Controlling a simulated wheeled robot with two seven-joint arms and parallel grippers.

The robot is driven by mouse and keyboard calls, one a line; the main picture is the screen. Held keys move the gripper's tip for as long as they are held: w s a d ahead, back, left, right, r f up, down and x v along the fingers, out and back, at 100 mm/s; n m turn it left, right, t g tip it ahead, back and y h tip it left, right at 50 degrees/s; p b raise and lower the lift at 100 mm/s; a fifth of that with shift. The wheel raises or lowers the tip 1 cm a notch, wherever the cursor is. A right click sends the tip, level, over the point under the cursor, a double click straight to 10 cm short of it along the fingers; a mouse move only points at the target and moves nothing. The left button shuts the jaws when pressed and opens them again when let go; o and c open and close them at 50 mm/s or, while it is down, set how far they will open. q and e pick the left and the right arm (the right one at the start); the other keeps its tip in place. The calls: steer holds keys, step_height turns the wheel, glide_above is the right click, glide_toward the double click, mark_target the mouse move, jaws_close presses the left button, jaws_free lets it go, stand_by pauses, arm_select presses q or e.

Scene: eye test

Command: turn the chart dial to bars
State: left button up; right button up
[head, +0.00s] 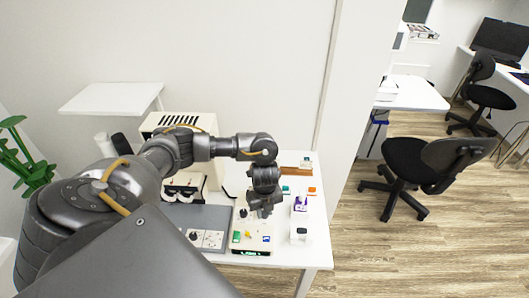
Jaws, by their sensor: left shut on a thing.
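My left gripper (264,211) reaches down over a small white control box (256,247) near the front of the white table. It is shut on what appears to be the chart dial; the fingers hide the dial, so its setting cannot be read. A dark round knob (243,212) shows on the box just left of the fingers. Green, yellow and red parts sit along the box's front. My right gripper is not in view.
A grey panel (215,219) with a dark knob (193,236) lies left of the box. A cream machine (208,124) stands behind. A purple-and-white item (300,204) and a small white block (300,233) stand close right of the box. Office chairs (408,165) stand beyond.

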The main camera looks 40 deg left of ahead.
arm_select(q)
steer(key=m+b, duration=0.2)
steer(key=m, duration=0.5)
steer(key=m+b, duration=0.2)
steer(key=m, duration=0.4)
steer(key=shift+m, duration=0.4)
stand_by(0.4)
steer(key=o, duration=1)
steer(key=shift+r, duration=0.55)
step_height(320, 180, up, 10)
steer(key=p, duration=0.1)
steer(key=shift+f, duration=0.15)
